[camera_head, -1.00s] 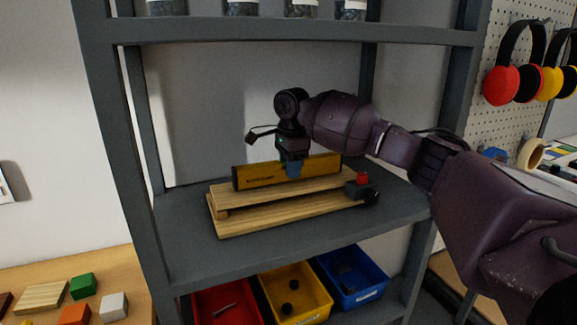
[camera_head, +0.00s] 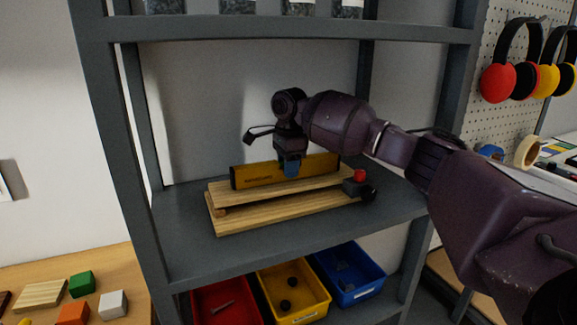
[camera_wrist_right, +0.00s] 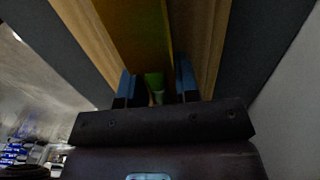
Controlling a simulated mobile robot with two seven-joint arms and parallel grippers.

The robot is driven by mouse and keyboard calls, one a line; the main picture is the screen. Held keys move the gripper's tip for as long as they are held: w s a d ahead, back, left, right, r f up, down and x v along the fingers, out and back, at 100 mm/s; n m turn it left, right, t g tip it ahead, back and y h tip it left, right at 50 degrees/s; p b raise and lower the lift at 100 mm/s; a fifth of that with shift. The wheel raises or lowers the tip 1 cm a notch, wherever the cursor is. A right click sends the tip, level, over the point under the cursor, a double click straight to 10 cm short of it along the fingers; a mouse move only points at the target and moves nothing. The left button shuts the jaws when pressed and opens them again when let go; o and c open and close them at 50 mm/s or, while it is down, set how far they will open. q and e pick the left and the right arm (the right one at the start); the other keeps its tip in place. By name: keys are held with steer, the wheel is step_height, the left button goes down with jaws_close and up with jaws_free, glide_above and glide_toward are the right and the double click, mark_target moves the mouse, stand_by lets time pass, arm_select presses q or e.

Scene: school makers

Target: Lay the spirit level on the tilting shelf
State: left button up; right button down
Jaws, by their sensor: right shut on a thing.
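The spirit level (camera_head: 258,175) is a long yellow bar with dark ends, standing on edge along the tilting wooden shelf (camera_head: 235,212) in the head view. It appears to touch the upper plank, though I cannot tell exactly. My right gripper (camera_head: 290,172) is shut on the level near its middle, from above. The right wrist view shows the level (camera_wrist_right: 135,35) between the two blue fingertips (camera_wrist_right: 158,88), with the wooden plank (camera_wrist_right: 208,45) below it. A red knob (camera_head: 360,176) sits on a dark block at the plank's right end. My left gripper is out of view.
The wooden shelf stands on a grey rack board (camera_head: 250,254) with uprights at both sides and a board above holding jars. Red (camera_head: 205,309), yellow (camera_head: 318,314) and blue (camera_head: 372,284) bins stand below. Coloured blocks lie on a table at lower left.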

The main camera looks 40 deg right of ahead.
steer(key=c, duration=0.8)
jaws_free()
steer(key=shift+f, duration=0.15)
step_height(320, 180, up, 9)
steer(key=shift+d+r+p, duration=0.1)
steer(key=shift+p, duration=0.95)
steer(key=shift+r, duration=0.85)
steer(key=shift+s+f, duration=0.1)
